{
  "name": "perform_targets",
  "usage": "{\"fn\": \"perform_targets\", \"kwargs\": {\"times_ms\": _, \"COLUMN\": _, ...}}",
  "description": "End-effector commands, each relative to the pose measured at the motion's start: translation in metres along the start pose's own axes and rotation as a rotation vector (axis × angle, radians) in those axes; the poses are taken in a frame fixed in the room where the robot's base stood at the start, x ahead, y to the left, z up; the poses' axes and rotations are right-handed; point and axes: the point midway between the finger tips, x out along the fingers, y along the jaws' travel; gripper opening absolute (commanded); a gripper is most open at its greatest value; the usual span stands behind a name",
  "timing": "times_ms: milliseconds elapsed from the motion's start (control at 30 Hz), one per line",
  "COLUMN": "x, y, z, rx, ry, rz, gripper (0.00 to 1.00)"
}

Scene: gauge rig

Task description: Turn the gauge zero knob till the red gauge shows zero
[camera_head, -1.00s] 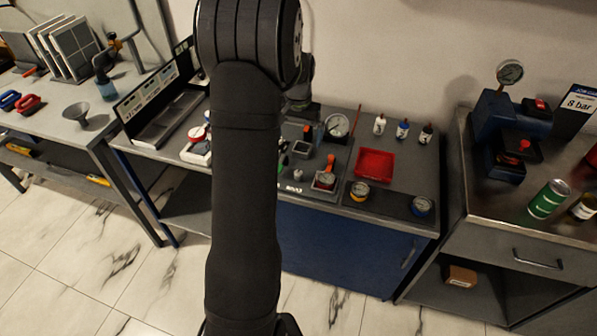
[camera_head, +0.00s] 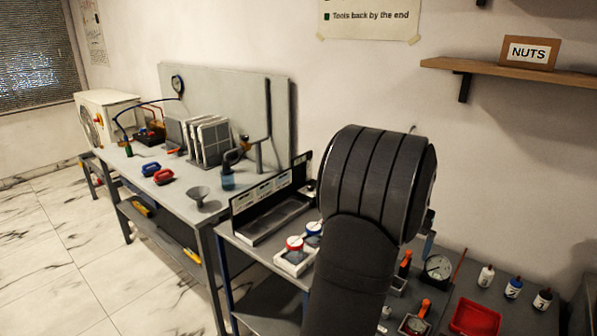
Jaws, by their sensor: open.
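A larger white-faced dial (camera_head: 437,267) stands farther back on the same bench. My arm's dark links fill the middle right and cover part of this bench. My gripper is hidden behind them, so I cannot see its fingers.
A red tray (camera_head: 475,318) and several small bottles (camera_head: 513,288) stand right of the dial. A white holder (camera_head: 294,262) with red and blue round items is left of my arm. A longer bench with a funnel (camera_head: 201,198) and upright panels (camera_head: 210,140) runs left.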

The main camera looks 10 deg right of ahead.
Motion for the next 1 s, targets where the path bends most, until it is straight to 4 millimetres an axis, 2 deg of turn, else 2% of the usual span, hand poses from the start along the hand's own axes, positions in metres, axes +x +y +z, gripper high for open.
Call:
{"fn": "perform_targets", "kwargs": {"times_ms": 833, "x": 0.0, "y": 0.0, "z": 0.0, "rx": 0.0, "ry": 0.0, "rz": 0.0, "gripper": 1.0}}
{"fn": "perform_targets", "kwargs": {"times_ms": 1000, "x": -0.01, "y": -0.002, "z": 0.014, "rx": -0.013, "ry": 0.018, "rz": -0.003, "gripper": 1.0}}
